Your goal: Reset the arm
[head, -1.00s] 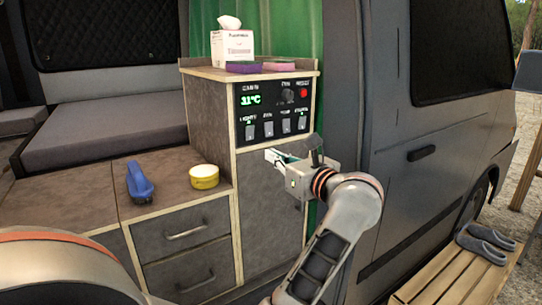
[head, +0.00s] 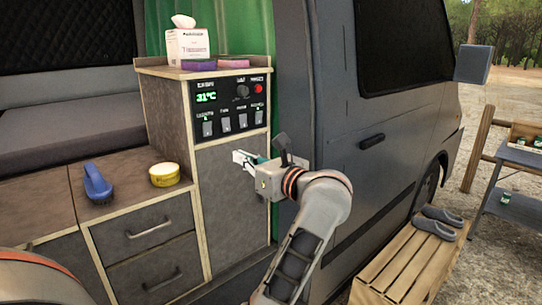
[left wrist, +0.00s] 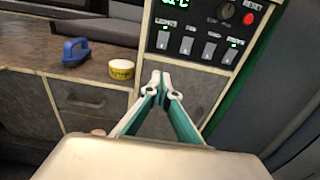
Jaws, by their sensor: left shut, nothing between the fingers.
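My left gripper (head: 243,160) shows in front of the plain cabinet door (head: 226,212), below the control panel (head: 233,103). Its fingertips meet in the left wrist view (left wrist: 160,78), with nothing between them. They overlap the cabinet front in that picture, below the row of switches; whether they touch it I cannot tell. My left arm (head: 312,222) reaches up from the bottom middle of the head view, bent at an orange-ringed wrist. My right gripper is not seen.
The panel has a red reset button (head: 258,89), several switches and a lit 31°C display. A tissue box (head: 188,45) and sponges stand above. A blue-handled brush (head: 97,184) and yellow tin (head: 164,175) sit on the counter. Slippers (head: 440,222) lie on a slatted wooden bench (head: 405,262).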

